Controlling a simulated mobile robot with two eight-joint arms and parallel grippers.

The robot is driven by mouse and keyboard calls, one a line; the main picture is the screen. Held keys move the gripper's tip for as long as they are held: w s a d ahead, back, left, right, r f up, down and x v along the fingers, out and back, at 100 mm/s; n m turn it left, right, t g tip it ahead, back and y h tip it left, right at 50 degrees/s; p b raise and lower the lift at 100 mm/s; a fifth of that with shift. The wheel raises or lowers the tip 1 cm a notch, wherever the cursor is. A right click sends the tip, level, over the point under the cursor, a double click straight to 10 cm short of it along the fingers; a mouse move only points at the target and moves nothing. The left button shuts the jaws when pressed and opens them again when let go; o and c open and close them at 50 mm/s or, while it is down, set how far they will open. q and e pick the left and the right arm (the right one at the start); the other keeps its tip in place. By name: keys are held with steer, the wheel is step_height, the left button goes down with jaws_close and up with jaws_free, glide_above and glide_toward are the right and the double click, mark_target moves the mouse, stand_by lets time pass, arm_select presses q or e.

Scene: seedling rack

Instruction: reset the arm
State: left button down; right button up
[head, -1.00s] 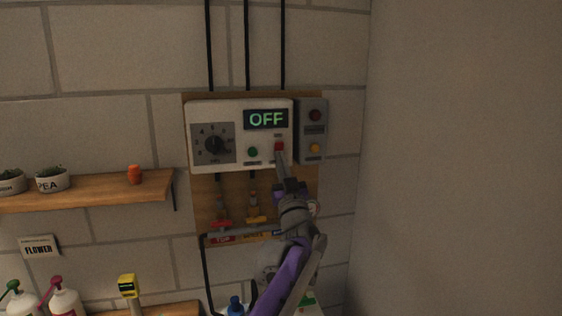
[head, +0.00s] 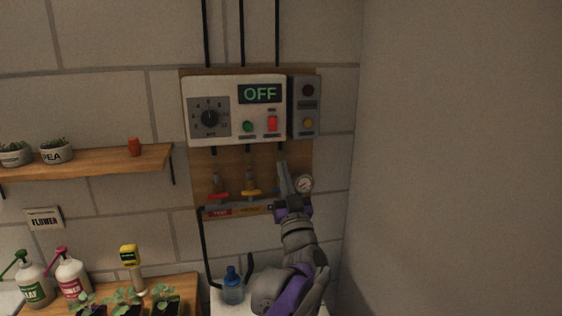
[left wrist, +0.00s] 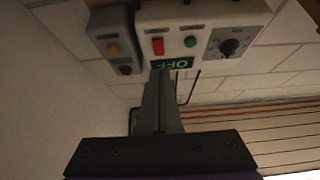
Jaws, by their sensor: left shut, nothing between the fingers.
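My left gripper (head: 283,178) is shut and empty. In the head view it points up in front of the wooden backboard, below the white control box (head: 234,110) and apart from it. The box shows "OFF" on its display (head: 259,94), with a dial (head: 210,118), a green button (head: 247,127) and a red switch (head: 272,123). In the left wrist view the shut fingers (left wrist: 160,82) stand before the box (left wrist: 205,12), which appears upside down, with the red switch (left wrist: 158,46) clear of the fingertips. My right gripper is not in view.
A pressure gauge (head: 304,184) sits close to the right of my left gripper. Red (head: 218,195) and yellow (head: 251,192) valve handles are to its left. A shelf (head: 90,162) with pots, spray bottles (head: 72,275) and seedlings (head: 125,299) stand further left. The right wall is bare.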

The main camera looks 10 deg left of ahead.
arm_select(q)
steer(key=shift+s+d+f, duration=0.1)
steer(key=shift+s+f, duration=0.1)
steer(key=shift+h, duration=0.4)
steer(key=s+d+f+m+g+h, duration=0.1)
steer(key=s+f+m+g+h, duration=0.4)
steer(key=f, duration=0.4)
steer(key=s+d+f+m+g+h, duration=0.1)
steer(key=s+f+m+g+h, duration=0.15)
steer(key=s+f+h, duration=0.55)
steer(key=s+a+f+n+g+y, duration=0.1)
steer(key=s+a+f+g, duration=0.2)
steer(key=s+f, duration=0.8)
steer(key=s+a+f+n+g+y, duration=0.1)
steer(key=s+f+g, duration=0.5)
steer(key=s+f, duration=0.6)
steer(key=shift+s+a+y, duration=0.5)
steer(key=shift+s+a, duration=0.25)
steer(key=shift+a, duration=0.25)
